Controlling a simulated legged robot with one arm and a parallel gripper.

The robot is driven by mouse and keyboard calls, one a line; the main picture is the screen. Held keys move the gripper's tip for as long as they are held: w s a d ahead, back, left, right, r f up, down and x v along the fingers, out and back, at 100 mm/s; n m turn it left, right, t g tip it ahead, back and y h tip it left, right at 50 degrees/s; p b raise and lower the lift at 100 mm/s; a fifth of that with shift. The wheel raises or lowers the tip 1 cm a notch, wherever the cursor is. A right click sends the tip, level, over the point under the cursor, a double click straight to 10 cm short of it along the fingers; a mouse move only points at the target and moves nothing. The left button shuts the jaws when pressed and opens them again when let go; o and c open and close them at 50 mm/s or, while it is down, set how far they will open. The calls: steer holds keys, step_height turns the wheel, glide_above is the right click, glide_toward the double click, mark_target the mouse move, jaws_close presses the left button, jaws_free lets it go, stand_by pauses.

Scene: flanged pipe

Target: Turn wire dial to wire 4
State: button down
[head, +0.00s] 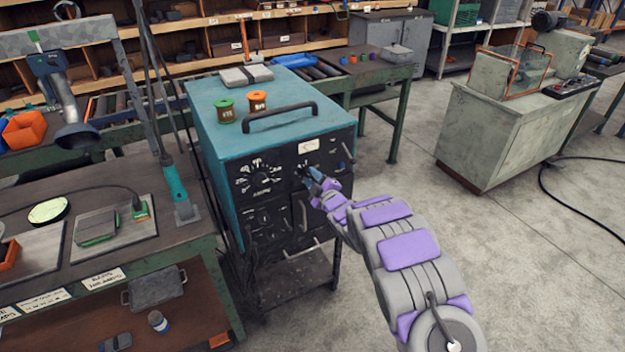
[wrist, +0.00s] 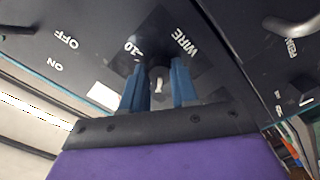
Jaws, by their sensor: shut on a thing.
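The teal welding machine (head: 265,115) with a black front panel stands on a cart in the head view. My gripper (head: 312,172) reaches the upper right part of that panel. In the wrist view, my gripper's blue fingers (wrist: 160,88) sit on both sides of a small dark wire dial (wrist: 159,78) with a light mark. The gripper is shut on the dial. The word WIRE (wrist: 184,41) and a printed number, perhaps 10, show upside down near the dial. The dial's exact setting cannot be read. In the head view the dial is hidden by the gripper.
A larger dial (head: 261,175) is left of my gripper on the panel. Two spools (head: 257,101) and a black handle (head: 280,115) are on top of the machine. A workbench (head: 105,240) stands at left. Open floor (head: 400,180) lies to the right.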

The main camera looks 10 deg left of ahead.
steer(key=shift+s+a, duration=0.1)
steer(key=shift+a, duration=0.05)
steer(key=c, duration=0.9)
jaws_free()
steer(key=shift+o, duration=0.2)
steer(key=shift+s+d, duration=0.35)
steer(key=p+v, duration=0.3)
steer(key=v, duration=1.3)
steer(key=shift+s+f, duration=0.1)
steer(key=shift+s, duration=0.05)
